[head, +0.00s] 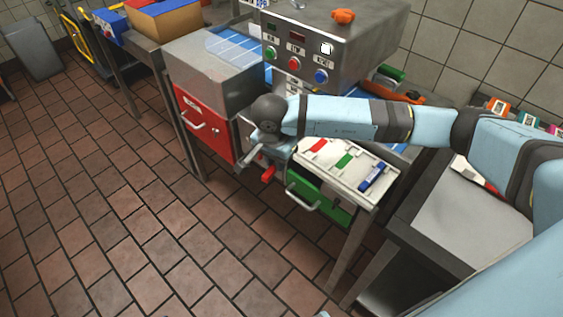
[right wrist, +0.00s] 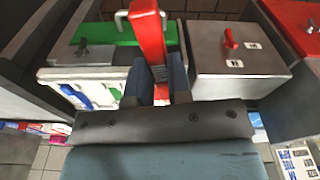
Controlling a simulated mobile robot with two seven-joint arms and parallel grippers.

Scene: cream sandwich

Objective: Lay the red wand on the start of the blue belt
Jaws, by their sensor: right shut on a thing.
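My right gripper (head: 254,163) is in front of the machine, past the left end of the white tray, above the floor. It is shut on the red wand (right wrist: 150,45), which sticks out between the two fingers (right wrist: 157,85) in the right wrist view. A short red part of the wand (head: 267,173) shows beside the gripper in the head view. A stretch of blue belt (head: 232,44) shows on top of the steel counter, left of the machine; more of it is hidden by the machine and my arm. My left gripper is out of view.
The white tray (head: 350,158) has red, green and blue marked places; a blue wand (head: 373,177) lies at its right end. A green drawer (head: 320,200) is below, a red door (head: 203,128) to the left. The machine (head: 330,45) carries coloured buttons. Open floor lies in front.

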